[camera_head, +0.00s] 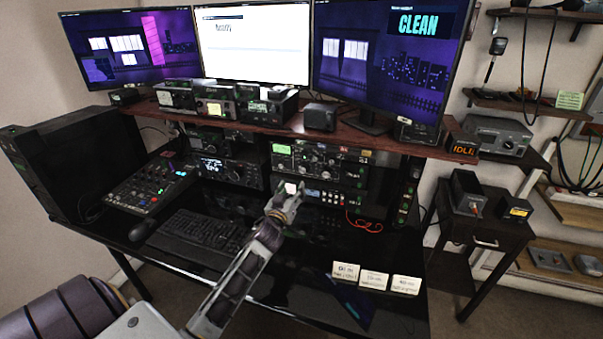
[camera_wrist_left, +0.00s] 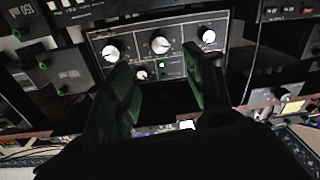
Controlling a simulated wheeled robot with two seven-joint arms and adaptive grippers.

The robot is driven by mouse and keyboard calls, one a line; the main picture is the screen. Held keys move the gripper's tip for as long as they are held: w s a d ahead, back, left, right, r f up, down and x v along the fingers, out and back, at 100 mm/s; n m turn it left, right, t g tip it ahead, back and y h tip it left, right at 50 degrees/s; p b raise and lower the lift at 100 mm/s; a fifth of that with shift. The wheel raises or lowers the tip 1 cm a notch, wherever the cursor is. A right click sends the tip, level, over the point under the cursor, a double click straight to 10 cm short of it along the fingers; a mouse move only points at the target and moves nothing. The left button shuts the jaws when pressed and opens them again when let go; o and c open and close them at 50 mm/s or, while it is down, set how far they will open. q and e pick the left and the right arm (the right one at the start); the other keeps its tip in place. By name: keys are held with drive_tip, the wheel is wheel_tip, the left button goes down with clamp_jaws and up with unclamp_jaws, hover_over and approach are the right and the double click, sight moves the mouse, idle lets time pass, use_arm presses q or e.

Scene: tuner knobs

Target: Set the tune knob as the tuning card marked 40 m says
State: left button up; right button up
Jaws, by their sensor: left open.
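A tuner (camera_head: 335,166) with a dark front panel and several knobs sits under the shelf in the head view. In the left wrist view its panel (camera_wrist_left: 180,66) shows three large white knobs in a row, the middle one (camera_wrist_left: 159,45) among them, and a smaller knob (camera_wrist_left: 141,75). Their labels are too small to read, so I cannot tell which is the tune knob. My left gripper (camera_head: 286,201) is open and empty in front of the equipment, apart from the knobs. Three cards stand on the desk; the right one (camera_head: 406,285) seems marked 40 m, its smaller text unreadable.
The other cards (camera_head: 345,272) (camera_head: 374,280) stand beside it. A keyboard (camera_head: 203,229) and a mixer (camera_head: 150,184) lie on the left. Above the tuner runs a wooden shelf (camera_head: 345,118) bearing monitors. A red cable (camera_head: 364,224) lies right of the gripper.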

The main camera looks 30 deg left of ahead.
use_arm(q)
approach(302, 170)
drive_tip(key=shift+w, duration=1.9)
drive_tip(key=shift+a+x, duration=0.2)
drive_tip(key=shift+x, duration=1.05)
drive_tip(key=shift+a+x, duration=0.2)
drive_tip(key=shift+x, duration=1.05)
drive_tip(key=shift+s, duration=0.1)
drive_tip(key=c, duration=1)
